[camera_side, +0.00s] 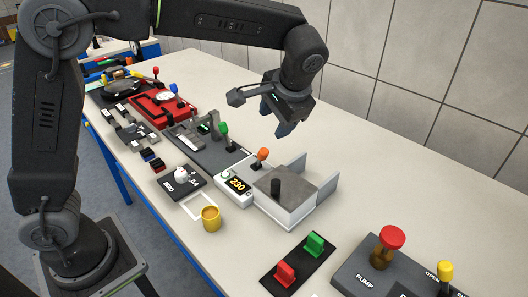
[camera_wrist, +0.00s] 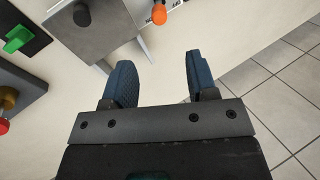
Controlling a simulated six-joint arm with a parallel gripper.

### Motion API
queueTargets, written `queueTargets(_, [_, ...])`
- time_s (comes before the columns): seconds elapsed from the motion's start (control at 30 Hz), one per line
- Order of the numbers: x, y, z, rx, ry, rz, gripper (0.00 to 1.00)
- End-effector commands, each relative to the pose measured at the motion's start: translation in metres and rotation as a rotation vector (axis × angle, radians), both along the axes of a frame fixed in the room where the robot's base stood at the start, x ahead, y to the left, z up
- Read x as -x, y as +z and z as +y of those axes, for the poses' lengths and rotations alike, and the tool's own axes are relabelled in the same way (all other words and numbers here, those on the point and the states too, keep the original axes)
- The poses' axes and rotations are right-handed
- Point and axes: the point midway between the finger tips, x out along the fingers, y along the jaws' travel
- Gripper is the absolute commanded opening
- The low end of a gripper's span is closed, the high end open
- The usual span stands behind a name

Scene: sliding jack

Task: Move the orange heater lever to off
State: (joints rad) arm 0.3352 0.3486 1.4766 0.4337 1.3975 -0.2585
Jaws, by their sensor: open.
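The orange heater lever (camera_side: 262,153) stands on a light grey panel beside a display reading 230 (camera_side: 237,186). In the wrist view the orange lever knob (camera_wrist: 158,14) shows at the top edge, beyond the fingers, with part of its panel and lettering. My gripper (camera_side: 280,128) hangs in the air behind the lever in the side view, apart from it. In the wrist view my gripper (camera_wrist: 162,72) has its two blue fingers apart with nothing between them.
A grey box with a dark knob (camera_side: 275,188) adjoins the lever's panel. A green lever (camera_side: 224,129) stands behind left. The table's back right is clear.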

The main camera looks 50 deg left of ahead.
Motion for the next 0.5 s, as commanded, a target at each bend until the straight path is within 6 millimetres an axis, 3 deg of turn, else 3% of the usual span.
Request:
queueTargets(0.27, [-0.008, -0.018, 0.001, -0.024, 0.001, 0.01, 0.53])
queueTargets(0.5, [-0.01, -0.06, 0.021, -0.022, 0.002, 0.013, 0.53])
